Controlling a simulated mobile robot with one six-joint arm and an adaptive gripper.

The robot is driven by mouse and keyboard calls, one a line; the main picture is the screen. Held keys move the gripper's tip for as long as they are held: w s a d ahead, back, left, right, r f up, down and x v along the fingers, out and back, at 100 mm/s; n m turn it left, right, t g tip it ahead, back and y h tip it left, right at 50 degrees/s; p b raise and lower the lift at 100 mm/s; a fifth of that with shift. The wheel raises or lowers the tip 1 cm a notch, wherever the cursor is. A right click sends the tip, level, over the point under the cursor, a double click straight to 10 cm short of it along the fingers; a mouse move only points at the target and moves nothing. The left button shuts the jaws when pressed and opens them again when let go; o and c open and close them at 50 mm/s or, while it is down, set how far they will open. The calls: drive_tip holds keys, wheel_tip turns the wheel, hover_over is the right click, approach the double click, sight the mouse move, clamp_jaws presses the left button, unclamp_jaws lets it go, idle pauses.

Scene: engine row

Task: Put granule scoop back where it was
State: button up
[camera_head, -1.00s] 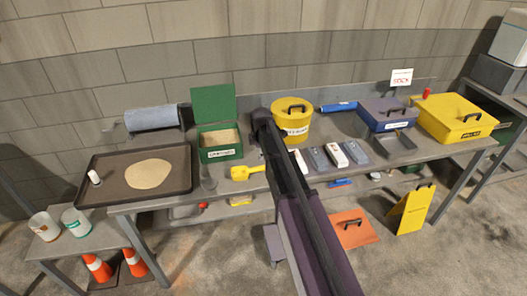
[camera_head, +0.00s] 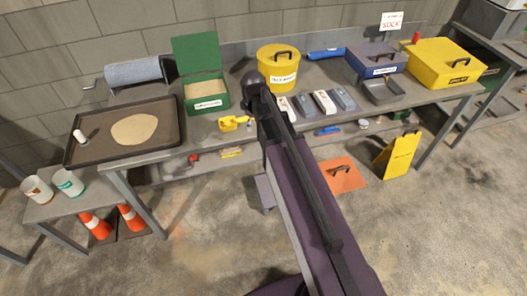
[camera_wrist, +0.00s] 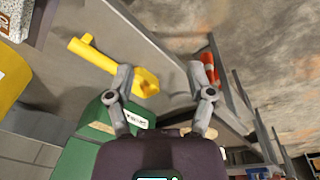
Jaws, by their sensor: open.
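The yellow granule scoop (camera_head: 234,123) lies on the bench in front of the open green box (camera_head: 206,105), which holds pale granules. In the wrist view the scoop (camera_wrist: 103,58) lies beyond my gripper (camera_wrist: 160,70), whose fingers are spread apart with nothing held. One end of the scoop shows between the fingertips, and the left finger overlaps part of it. I cannot tell whether they touch. The green box (camera_wrist: 85,148) is low in the wrist view. In the head view my arm's end is beside the box, and its fingers are hidden.
A yellow lidded bucket (camera_head: 278,72) stands right of the green box. A dark tray (camera_head: 85,146) with a sand-coloured patch is at left. Several small blocks lie right of my arm. A grey dustpan (camera_head: 381,92) and yellow case (camera_head: 445,66) are farther right.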

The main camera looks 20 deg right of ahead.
drive_tip(key=s+m+g, duration=0.1)
drive_tip(key=s+m, duration=0.8)
drive_tip(key=s, duration=0.5)
drive_tip(key=shift+s+a+m, duration=0.15)
drive_tip(key=shift+s+m, duration=0.15)
drive_tip(key=shift+m, duration=0.1)
